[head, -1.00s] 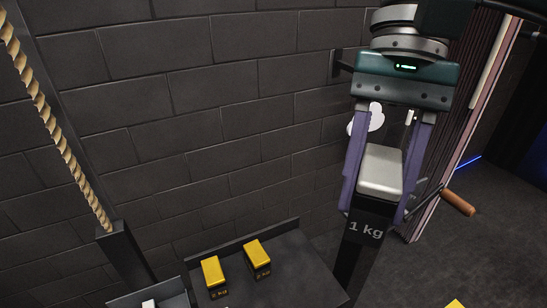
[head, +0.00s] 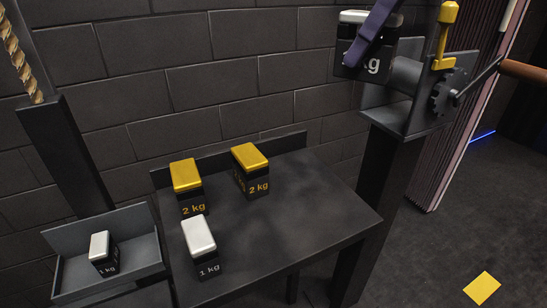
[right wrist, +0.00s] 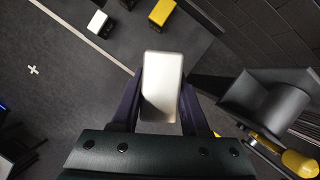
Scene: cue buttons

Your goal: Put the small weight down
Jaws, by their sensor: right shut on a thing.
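My right gripper (head: 366,38) is shut on a small black weight with a pale top, marked in kg (head: 350,63), at the top of the head view. Only part of the purple fingers shows there. In the right wrist view the pale top of the held weight (right wrist: 162,82) sits between both fingers of the right gripper (right wrist: 163,105). The weight is in the air, high above the dark table (head: 300,220), near the grey bracket on the post. My left gripper is not in view.
On the table stand two yellow-topped 2 kg weights (head: 186,188) (head: 251,170) and a white-topped 1 kg weight (head: 199,248). Another 1 kg weight (head: 103,253) sits in a grey tray (head: 145,222) at left. A grey bracket (head: 400,115) with gear and yellow lever (head: 446,35) stands right. The table's right part is clear.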

